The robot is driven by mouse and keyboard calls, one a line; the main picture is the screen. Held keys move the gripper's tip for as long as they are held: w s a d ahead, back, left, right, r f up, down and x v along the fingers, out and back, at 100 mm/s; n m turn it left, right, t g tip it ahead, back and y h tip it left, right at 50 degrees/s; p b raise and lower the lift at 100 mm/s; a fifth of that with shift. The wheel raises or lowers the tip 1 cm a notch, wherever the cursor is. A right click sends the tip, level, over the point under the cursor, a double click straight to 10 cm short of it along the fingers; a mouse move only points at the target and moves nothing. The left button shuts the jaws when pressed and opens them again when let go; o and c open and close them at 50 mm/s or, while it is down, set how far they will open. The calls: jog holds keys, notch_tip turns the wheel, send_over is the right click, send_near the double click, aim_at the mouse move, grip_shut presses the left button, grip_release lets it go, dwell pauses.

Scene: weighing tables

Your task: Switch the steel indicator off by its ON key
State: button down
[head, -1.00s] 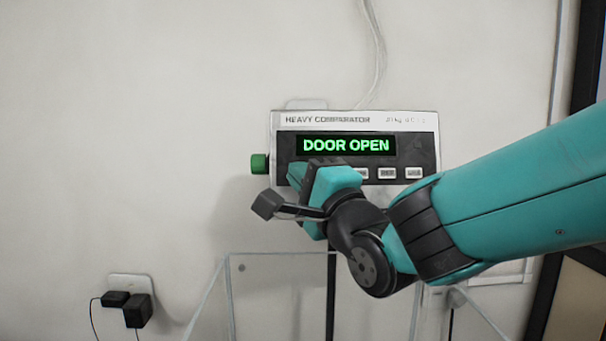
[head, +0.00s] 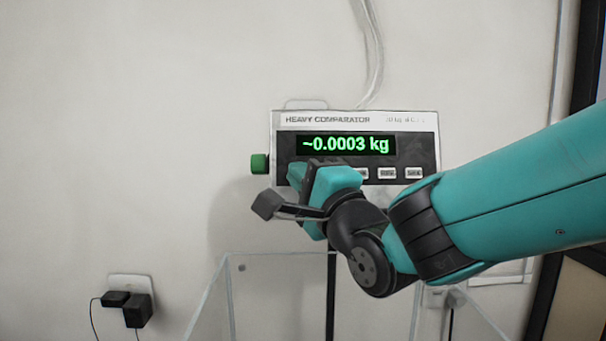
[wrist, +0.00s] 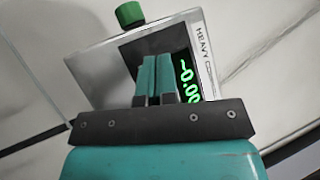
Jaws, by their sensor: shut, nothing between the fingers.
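The steel indicator (head: 432,150), labelled HEAVY COMPARATOR, stands against the wall with its lit green display (head: 346,145) reading "~0.0003 kg". Two keys (head: 400,173) show at the right of its lower row; the left part of that row is hidden behind my gripper, and I cannot make out an ON key. My gripper (head: 308,172) is in front of the panel's lower left. In the wrist view the indicator (wrist: 100,70) is seen tilted, and my gripper's fingers (wrist: 158,75) are together, empty, pointing at its face. I cannot tell whether the fingertips touch it.
A green knob (head: 259,164) sticks out of the indicator's left side. Below is a clear-walled enclosure (head: 222,300). A wall socket with black plugs (head: 128,302) is at lower left. A cable (head: 374,50) rises behind the indicator.

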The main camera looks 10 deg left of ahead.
jog(key=shift+w, duration=0.1)
jog(key=shift+w+a+f+b, duration=0.1)
jog(key=shift+w+f+b, duration=0.15)
jog(key=shift+b, duration=0.2)
jog(key=shift+r, duration=0.15)
jog(key=shift+w+b, duration=0.45)
jog(key=shift+w, duration=0.15)
dwell(0.9)
jog(key=shift+s+f+b, duration=0.1)
jog(key=shift+f+b, duration=0.1)
jog(key=shift+b, duration=0.1)
jog(key=shift+s+d+r, duration=0.25)
jog(key=shift+s+d, duration=0.1)
jog(key=shift+s, duration=0.1)
